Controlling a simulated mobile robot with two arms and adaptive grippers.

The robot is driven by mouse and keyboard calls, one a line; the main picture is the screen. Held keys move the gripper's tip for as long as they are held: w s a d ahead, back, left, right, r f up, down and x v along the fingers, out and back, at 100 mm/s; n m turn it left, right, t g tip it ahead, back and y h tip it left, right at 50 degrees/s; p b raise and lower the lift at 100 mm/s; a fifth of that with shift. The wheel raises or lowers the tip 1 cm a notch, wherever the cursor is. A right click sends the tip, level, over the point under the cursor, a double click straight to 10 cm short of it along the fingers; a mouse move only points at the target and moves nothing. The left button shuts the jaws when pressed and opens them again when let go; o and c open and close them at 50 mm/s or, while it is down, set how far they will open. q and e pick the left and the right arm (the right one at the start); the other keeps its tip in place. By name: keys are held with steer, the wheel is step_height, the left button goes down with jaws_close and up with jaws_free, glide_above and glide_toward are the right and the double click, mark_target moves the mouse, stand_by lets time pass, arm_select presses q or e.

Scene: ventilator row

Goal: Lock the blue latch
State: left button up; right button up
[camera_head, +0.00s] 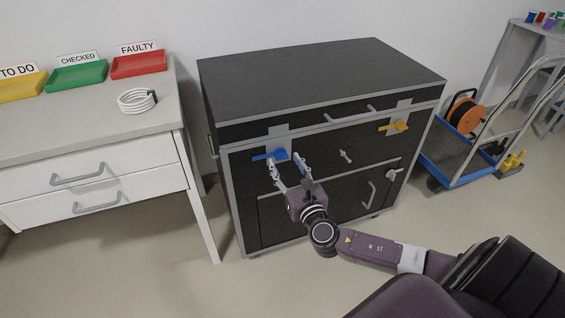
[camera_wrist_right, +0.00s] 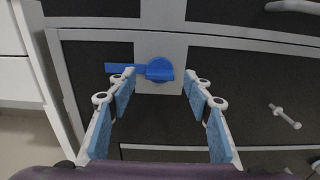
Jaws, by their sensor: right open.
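The blue latch (camera_head: 271,155) is on the front of the black case, near its upper left, on a grey plate. In the right wrist view the blue latch (camera_wrist_right: 158,69) has a round knob with a flat bar reaching left, lying roughly level. My right gripper (camera_head: 287,166) is open just in front of and below the latch. In the wrist view the open fingers (camera_wrist_right: 160,88) stand to either side of the knob, with nothing between the pads; I cannot tell whether they touch the bar. My left gripper is not in view.
The black case (camera_head: 320,75) has a yellow latch (camera_head: 397,125), handles and a small grey knob (camera_head: 345,156). A white drawer table (camera_head: 95,150) stands left, with trays and a white cable coil (camera_head: 137,100). A blue cart (camera_head: 455,150) stands right.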

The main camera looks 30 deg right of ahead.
steer(key=shift+x, duration=1)
jaws_close()
